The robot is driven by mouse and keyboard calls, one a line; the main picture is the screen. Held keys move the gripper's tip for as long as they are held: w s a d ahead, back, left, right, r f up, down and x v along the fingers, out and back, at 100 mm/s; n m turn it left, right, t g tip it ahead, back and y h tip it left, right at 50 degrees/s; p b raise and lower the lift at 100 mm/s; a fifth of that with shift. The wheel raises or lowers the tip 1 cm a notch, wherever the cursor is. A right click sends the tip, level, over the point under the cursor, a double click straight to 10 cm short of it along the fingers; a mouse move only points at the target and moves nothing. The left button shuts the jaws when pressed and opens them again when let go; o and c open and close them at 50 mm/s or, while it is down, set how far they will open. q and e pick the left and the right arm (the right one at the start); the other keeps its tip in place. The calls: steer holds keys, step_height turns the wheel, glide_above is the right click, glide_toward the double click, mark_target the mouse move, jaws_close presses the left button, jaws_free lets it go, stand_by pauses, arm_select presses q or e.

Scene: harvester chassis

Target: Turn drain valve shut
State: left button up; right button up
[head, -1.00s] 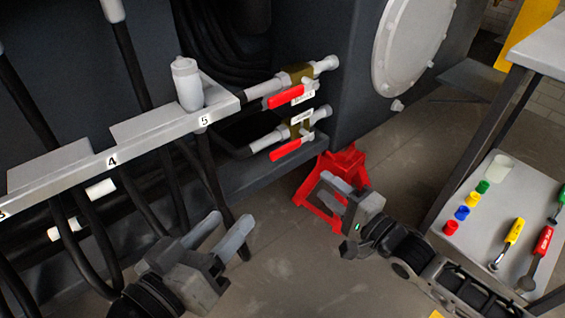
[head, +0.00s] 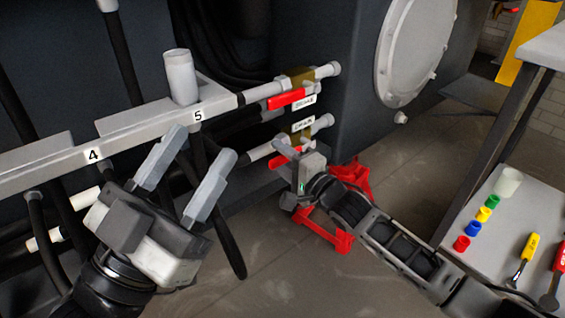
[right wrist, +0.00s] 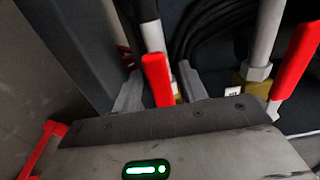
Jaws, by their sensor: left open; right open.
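The drain valve (head: 300,135) is the lower of two brass valves on the machine's side, below a label that seems to read DRAIN. Its red handle (head: 279,147) is mostly hidden behind my right gripper (head: 290,155). In the right wrist view a red handle (right wrist: 157,78) stands between the two open fingers of my right gripper (right wrist: 160,90), and I see no clear grip on it. My left gripper (head: 188,168) is open and empty, in front of the grey rail near the number 5.
The upper valve's red handle (head: 288,99) is close above; another red handle (right wrist: 298,58) shows at the right of the wrist view. A red jack stand (head: 345,225) is below my right arm. A grey rail (head: 130,130) with hoses is at left, a tool cart (head: 490,250) at right.

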jaws_close()
